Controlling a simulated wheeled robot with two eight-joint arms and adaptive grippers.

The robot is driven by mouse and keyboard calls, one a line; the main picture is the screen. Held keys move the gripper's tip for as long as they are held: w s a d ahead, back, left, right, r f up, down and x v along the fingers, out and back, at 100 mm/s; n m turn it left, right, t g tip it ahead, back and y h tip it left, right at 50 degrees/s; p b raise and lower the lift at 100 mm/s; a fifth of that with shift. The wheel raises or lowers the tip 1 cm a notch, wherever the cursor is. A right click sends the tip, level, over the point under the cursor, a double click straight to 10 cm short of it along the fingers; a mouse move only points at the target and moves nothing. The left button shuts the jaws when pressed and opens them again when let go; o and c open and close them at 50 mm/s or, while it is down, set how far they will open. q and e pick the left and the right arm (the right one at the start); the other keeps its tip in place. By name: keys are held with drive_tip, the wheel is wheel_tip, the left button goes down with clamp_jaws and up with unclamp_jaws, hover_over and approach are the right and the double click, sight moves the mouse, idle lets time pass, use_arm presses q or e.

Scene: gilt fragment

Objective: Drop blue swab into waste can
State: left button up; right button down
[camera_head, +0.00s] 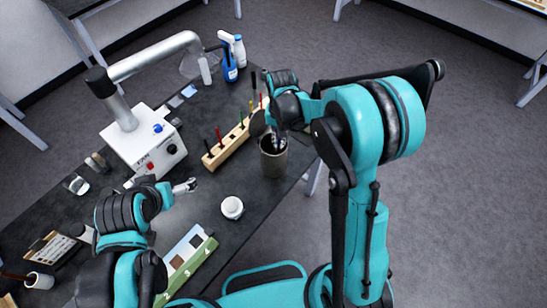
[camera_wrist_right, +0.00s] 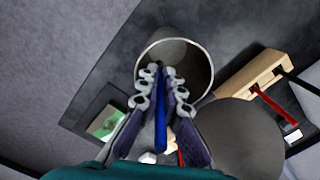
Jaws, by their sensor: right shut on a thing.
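The blue swab (camera_wrist_right: 160,128) is a thin blue stick held between the fingers of my right gripper (camera_wrist_right: 162,92), which is shut on it. In the right wrist view its far end points at the mouth of the waste can (camera_wrist_right: 205,72). The can also shows in the head view as a grey-brown cylinder (camera_head: 273,165) standing upright near the table's right edge. My right gripper (camera_head: 278,142) is over the can's mouth there; the swab is not clear in that view. My left gripper (camera_head: 186,186) is low over the table, left of the can; its finger opening is too small to judge.
A wooden rack (camera_head: 226,151) with several coloured sticks stands left of the can. A dark disc (camera_wrist_right: 242,140) is close beside the can. A white box with an arm (camera_head: 145,148), spray bottle (camera_head: 228,65), white jar (camera_head: 232,207) and green-edged board (camera_head: 188,262) also occupy the table.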

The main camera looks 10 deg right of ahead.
drive_tip(key=c, duration=1.6)
unclamp_jaws()
drive_tip(key=shift+r, duration=0.1)
drive_tip(key=r, duration=1.2)
drive_tip(key=shift+w, duration=0.2)
drive_tip(key=shift+f, duration=0.1)
drive_tip(key=s+d+f+n+t+b, duration=0.1)
drive_tip(key=s+f+t+b, duration=0.1)
drive_tip(key=s+f+b, duration=0.2)
drive_tip(key=s+d+f+n+t+b, duration=0.1)
drive_tip(key=s+f+n+t+b, duration=0.1)
drive_tip(key=s, duration=0.5)
drive_tip(key=s+f+n+t+b, duration=0.1)
drive_tip(key=s+f+t+b, duration=0.2)
drive_tip(key=s+f+b, duration=0.3)
drive_tip(key=shift+s+d+f+t+b, duration=0.1)
drive_tip(key=shift+d+f+t+b, duration=0.25)
drive_tip(key=shift+b, duration=0.95)
